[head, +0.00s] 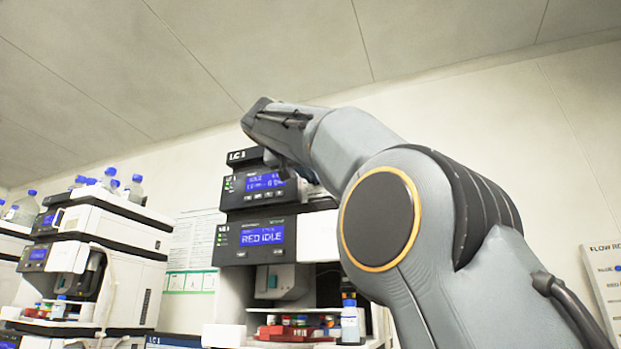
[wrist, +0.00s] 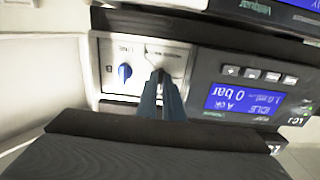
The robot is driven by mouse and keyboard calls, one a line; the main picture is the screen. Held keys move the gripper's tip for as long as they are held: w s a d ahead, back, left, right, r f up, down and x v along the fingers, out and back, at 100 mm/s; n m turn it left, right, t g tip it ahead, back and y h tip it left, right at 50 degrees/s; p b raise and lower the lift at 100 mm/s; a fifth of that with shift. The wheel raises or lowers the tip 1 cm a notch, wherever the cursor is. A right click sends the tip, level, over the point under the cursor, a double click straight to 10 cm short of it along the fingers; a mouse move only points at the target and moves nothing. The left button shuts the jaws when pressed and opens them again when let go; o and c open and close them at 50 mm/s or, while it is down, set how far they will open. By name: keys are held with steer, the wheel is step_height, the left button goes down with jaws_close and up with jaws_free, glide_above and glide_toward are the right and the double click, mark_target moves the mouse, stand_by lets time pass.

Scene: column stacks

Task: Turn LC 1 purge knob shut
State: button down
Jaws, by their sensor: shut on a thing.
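The LC 1 stack (head: 262,215) stands in the middle of the head view, partly behind my arm. In the wrist view its pump module appears upside down, with a white panel (wrist: 106,52) beside a blue display (wrist: 245,101) reading 0 bar and IDLE. My gripper (wrist: 161,82) is at this panel, its fingers shut on the purge knob. The fingers hide the knob almost wholly, so its angle cannot be told. A separate blue knob (wrist: 124,73) sits on the panel just left of the fingers.
Another instrument stack (head: 110,235) with bottles on top stands at the left. A tray of coloured vials (head: 290,328) and a blue-capped bottle (head: 350,322) sit low in the LC 1 stack. A wall poster (head: 193,245) hangs between the stacks.

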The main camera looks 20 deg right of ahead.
steer(key=shift+w+f, duration=0.1)
steer(key=c, duration=1.9)
jaws_free()
steer(key=b+v, duration=0.1)
steer(key=v, duration=0.7)
